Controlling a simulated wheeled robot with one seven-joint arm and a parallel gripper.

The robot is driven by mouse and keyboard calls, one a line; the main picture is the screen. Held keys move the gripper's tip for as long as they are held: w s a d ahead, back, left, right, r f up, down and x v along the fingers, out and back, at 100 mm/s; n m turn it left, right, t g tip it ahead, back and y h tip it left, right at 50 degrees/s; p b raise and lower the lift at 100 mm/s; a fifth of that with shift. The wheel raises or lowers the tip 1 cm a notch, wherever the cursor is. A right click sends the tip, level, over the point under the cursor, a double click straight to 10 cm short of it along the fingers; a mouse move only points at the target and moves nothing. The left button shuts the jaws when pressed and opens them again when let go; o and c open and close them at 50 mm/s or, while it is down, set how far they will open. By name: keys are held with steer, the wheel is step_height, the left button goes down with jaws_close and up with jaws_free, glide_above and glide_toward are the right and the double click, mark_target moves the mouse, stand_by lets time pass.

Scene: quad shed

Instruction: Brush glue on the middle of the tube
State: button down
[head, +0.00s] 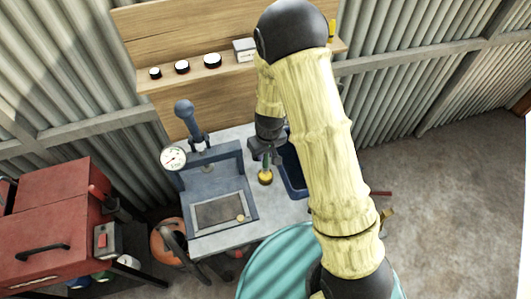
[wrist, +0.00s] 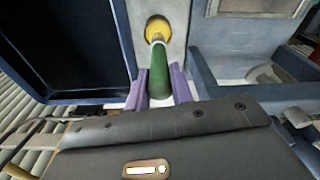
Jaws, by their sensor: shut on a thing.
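My gripper (head: 265,145) is above the light bench top. In the wrist view its purple fingers (wrist: 160,90) are shut on a green brush handle (wrist: 159,75). The handle also shows in the head view (head: 266,160) and points down. At its lower end is a round yellow piece (wrist: 157,28), which in the head view (head: 265,177) sits at or just above the bench. I cannot tell whether it is a glue pot or part of the brush; the bristles are not visible. I cannot make out a tube for certain.
Left of my gripper stands a blue press (head: 209,180) with a gauge (head: 173,158) and a grey plate (head: 212,216). A dark blue tray (head: 293,170) lies to the right. A wooden shelf (head: 190,79) holds small jars behind. A red cabinet (head: 45,215) stands left.

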steer(key=shift+r+p, duration=1.5)
steer(key=shift+r, duration=0.7)
steer(key=shift+f, duration=0.1)
